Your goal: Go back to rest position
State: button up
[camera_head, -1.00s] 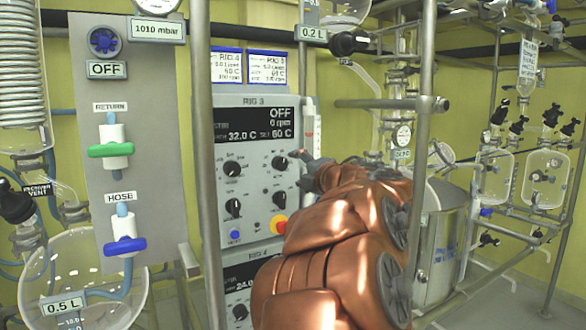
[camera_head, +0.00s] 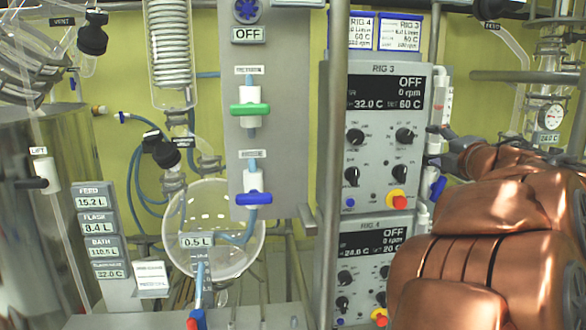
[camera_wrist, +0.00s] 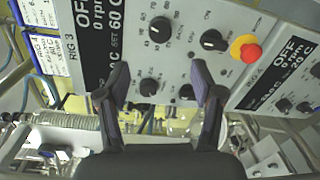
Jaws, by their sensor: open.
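My gripper (camera_wrist: 160,95) is open and empty in the wrist view, its two dark fingers spread apart. It faces the RIG 3 control panel (camera_wrist: 175,25), which looks turned in this view, with black knobs and a red and yellow stop button (camera_wrist: 245,48). In the head view my copper-coloured arm fills the lower right, and the gripper's far end is small and dark beside the right edge of the RIG 3 panel (camera_head: 376,130). The panel display reads OFF, 0 rpm, 32.0 C and set 60 C. I cannot tell the distance between fingers and panel.
Left of the panel stand a grey board with a green valve (camera_head: 250,109) and a blue valve (camera_head: 254,198), and a round 0.5 L glass flask (camera_head: 226,262). A metal post (camera_head: 334,120) runs close by the panel. A large steel vessel (camera_head: 40,230) stands at far left.

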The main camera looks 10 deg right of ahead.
jog(key=s+d+r+m+g+h+p, duration=0.1)
jog(key=s+d+m+g+h+p, duration=0.2)
jog(key=m+h, duration=0.7)
jog(key=s+a+f+m+g+y+p, duration=0.1)
jog(key=s+a+f+m+g+y, duration=0.35)
jog(key=f, duration=0.65)
jog(key=s+a+f+m+g+y, duration=0.1)
jog(key=s+a+f+m+g, duration=0.4)
jog(key=s+f, duration=0.4)
jog(key=s+a+f+g+y+p, duration=0.1)
jog(key=s+a+f+g+y, duration=0.2)
jog(key=s+a, duration=0.6)
jog(key=s+a+f+g+y, duration=0.3)
jog(key=s+a+f, duration=0.5)
jog(key=a, duration=0.3)
jog(key=shift+s+a+g+p, duration=0.3)
jog(key=shift+s+g+p, duration=0.15)
jog(key=shift+s, duration=0.35)
